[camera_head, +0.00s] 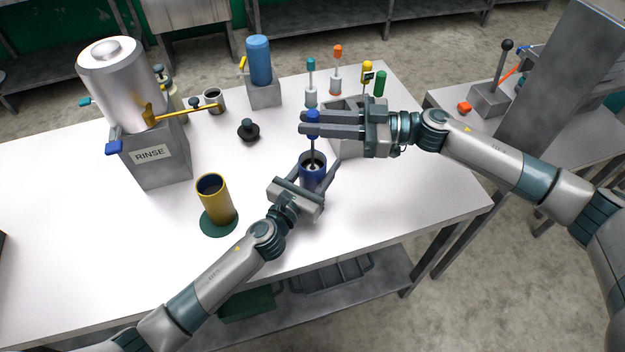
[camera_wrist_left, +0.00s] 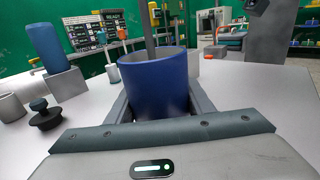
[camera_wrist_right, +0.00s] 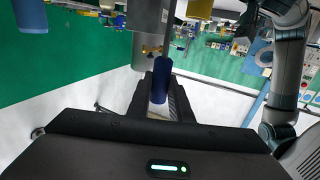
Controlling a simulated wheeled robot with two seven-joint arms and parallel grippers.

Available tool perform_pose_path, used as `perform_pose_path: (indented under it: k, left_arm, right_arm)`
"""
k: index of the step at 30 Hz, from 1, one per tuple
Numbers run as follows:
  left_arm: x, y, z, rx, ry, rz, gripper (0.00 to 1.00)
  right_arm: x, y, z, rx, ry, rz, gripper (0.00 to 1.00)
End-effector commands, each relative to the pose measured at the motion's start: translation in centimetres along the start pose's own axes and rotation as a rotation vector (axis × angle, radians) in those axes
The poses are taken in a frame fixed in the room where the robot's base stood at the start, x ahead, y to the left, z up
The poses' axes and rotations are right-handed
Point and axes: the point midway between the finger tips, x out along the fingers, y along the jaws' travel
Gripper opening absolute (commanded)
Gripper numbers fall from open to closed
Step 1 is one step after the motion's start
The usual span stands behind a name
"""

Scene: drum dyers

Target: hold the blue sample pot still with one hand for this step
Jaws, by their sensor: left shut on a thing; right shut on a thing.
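The blue sample pot (camera_head: 312,180) stands upright on the white table between the fingers of my left gripper (camera_head: 315,170). The left wrist view shows the pot (camera_wrist_left: 155,90) large, with a finger on each side and a thin grey shaft (camera_wrist_left: 150,42) going down into its mouth. My right gripper (camera_head: 304,122) is above the pot, shut on a blue-handled tool (camera_head: 313,117) whose shaft reaches down into the pot. The blue handle also shows between the fingers in the right wrist view (camera_wrist_right: 161,82). The tool's lower end is hidden inside the pot.
A grey block (camera_head: 350,148) is right of the pot, partly behind my right gripper. Several coloured-handle tools stand behind it. A yellow cup (camera_head: 214,200) on a green disc, a black knob-topped piece (camera_head: 248,131) and the RINSE dispenser (camera_head: 155,155) are left. The front right table area is clear.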

Motion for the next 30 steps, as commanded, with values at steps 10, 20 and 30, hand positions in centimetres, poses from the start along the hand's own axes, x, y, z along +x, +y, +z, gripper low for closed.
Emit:
perform_pose_path:
  k: [10,20,30]
  left_arm:
    - [0.0,0.0,0.0,0.000,0.001,0.000,0.19]
    - [0.0,0.0,0.0,0.000,0.001,0.000,0.19]
    - [0.0,0.0,0.0,0.000,0.001,0.000,0.19]
  right_arm:
    - [0.0,0.0,-3.0,-0.003,0.000,-0.001,0.00]
    - [0.0,0.0,-5.7,-0.002,-0.001,-0.001,0.00]
    - [0.0,0.0,-8.5,-0.003,0.000,-0.001,0.00]
